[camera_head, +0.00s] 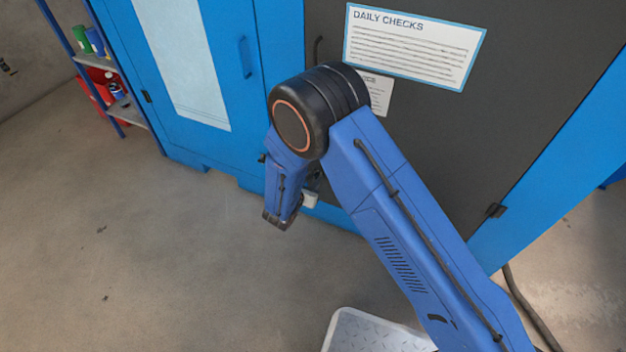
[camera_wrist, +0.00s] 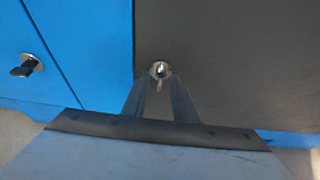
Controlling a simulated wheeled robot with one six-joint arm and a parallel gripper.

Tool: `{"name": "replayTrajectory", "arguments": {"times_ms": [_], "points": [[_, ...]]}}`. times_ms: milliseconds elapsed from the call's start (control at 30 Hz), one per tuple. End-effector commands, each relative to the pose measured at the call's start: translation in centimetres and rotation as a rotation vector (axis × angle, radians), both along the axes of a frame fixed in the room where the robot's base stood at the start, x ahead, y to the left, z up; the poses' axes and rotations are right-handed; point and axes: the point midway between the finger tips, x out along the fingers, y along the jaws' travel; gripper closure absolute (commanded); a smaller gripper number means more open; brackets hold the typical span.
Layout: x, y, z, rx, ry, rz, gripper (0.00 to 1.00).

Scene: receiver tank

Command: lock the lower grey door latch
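In the wrist view, the lower latch (camera_wrist: 160,69) is a small round metal fitting with a short, pale lever hanging roughly downward. It sits on the grey door (camera_wrist: 240,60) near its left edge. My gripper (camera_wrist: 160,84) is just below and in front of it, with its two fingers apart on either side of the lever. I cannot tell whether either finger touches the lever. In the head view, my arm hides the latch and the lower left part of the grey door (camera_head: 530,90), and the fingers are not clearly seen.
A second latch with a black handle (camera_wrist: 27,66) is on the blue door at left. The blue cabinet has a handle (camera_head: 246,57). A shelf (camera_head: 88,62) stands at far left. A black cable (camera_head: 530,305) lies at right. The floor (camera_head: 130,250) at left is clear.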

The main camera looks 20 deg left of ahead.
Motion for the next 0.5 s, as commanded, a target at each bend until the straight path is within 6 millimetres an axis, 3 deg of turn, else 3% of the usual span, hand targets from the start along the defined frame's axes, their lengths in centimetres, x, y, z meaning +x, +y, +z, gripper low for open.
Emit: {"name": "replayTrajectory", "arguments": {"times_ms": [133,233,500], "points": [[-0.02,-0.01,0.01,0.000,0.000,0.000,0.77],[-0.02,-0.01,0.01,0.000,0.000,0.000,1.00],[-0.04,-0.06,0.00,0.009,-0.001,0.000,1.00]]}}
